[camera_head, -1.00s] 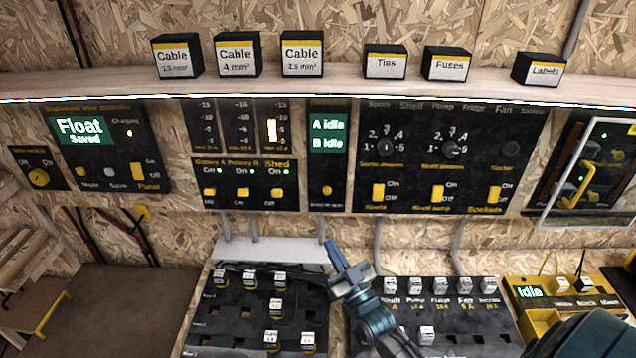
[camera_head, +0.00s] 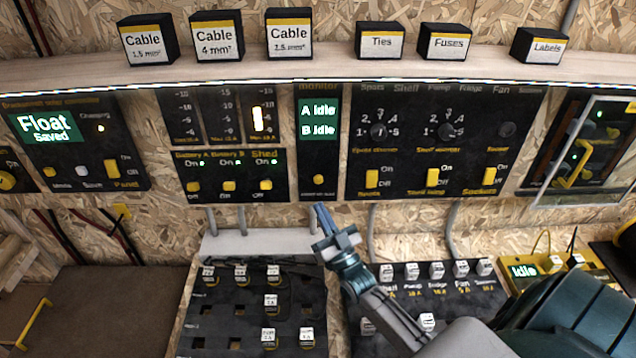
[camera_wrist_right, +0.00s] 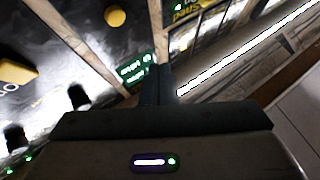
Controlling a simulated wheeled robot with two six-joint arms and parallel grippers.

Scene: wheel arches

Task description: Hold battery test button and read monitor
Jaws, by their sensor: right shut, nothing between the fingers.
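The monitor panel (camera_head: 304,195) is a narrow black board on the wall. Its green screen (camera_head: 319,120) reads "A Idle" and "B Idle". A round yellow button (camera_head: 318,179) sits low on this panel. My right gripper (camera_head: 323,212) is shut and empty, its fingertips pointing up just below the button and looking apart from it. In the right wrist view, the shut fingers (camera_wrist_right: 160,80) show beside a small green screen (camera_wrist_right: 135,69). A yellow round button (camera_wrist_right: 115,17) is also there; I cannot tell which one it is. My left gripper is out of view.
The Battery A, Battery B and Shed switches (camera_head: 229,186) are left of the monitor. A selector panel (camera_head: 440,130) is right of it. A shelf (camera_head: 80,72) with labelled boxes runs above. Fuse boards (camera_head: 255,330) lie below, beside my right arm.

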